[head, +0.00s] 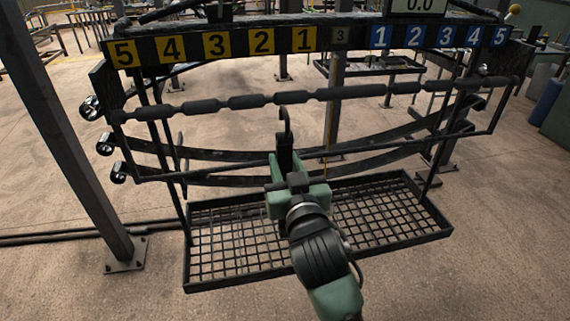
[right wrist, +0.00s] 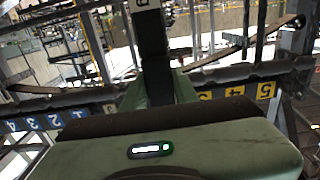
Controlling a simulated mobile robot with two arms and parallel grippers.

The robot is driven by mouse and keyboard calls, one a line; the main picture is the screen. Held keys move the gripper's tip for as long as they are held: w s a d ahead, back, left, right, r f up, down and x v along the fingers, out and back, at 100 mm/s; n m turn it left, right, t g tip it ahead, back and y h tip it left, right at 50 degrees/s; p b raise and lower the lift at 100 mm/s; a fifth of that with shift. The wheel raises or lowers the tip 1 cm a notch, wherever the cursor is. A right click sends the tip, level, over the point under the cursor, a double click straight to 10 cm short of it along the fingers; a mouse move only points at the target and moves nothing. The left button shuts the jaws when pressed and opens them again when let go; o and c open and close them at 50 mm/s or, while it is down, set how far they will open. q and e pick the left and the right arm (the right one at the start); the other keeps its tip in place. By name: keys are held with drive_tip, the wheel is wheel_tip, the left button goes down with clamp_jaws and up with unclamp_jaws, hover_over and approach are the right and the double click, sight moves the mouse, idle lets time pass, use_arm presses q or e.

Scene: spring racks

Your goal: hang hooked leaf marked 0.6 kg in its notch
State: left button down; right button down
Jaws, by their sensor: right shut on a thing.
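My right gripper (head: 287,170) is shut on a dark hooked leaf (head: 284,140) and holds it upright, hook at the top. The hook shows just below the notched bar (head: 245,102), roughly under the yellow 2 and 1 plates; I cannot tell whether it touches the bar. The right wrist view shows the dark leaf (right wrist: 152,45) between the green fingers. My left gripper is not in view.
The display (head: 420,5) reads 0.0. Curved leaf springs (head: 385,158) hang behind, above a mesh tray (head: 230,277). A post (head: 75,150) stands left.

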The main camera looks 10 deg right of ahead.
drive_tip(key=shift+s+r, duration=0.1)
drive_tip(key=shift+r, duration=0.15)
drive_tip(key=shift+w, duration=0.85)
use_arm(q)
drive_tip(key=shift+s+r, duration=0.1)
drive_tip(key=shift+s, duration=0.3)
use_arm(e)
drive_tip(key=w, duration=0.9)
drive_tip(key=shift+w+a, duration=0.15)
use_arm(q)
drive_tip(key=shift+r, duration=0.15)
use_arm(e)
drive_tip(key=shift+f, duration=0.1)
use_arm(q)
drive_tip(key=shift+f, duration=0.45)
use_arm(e)
drive_tip(key=shift+w, duration=2.2)
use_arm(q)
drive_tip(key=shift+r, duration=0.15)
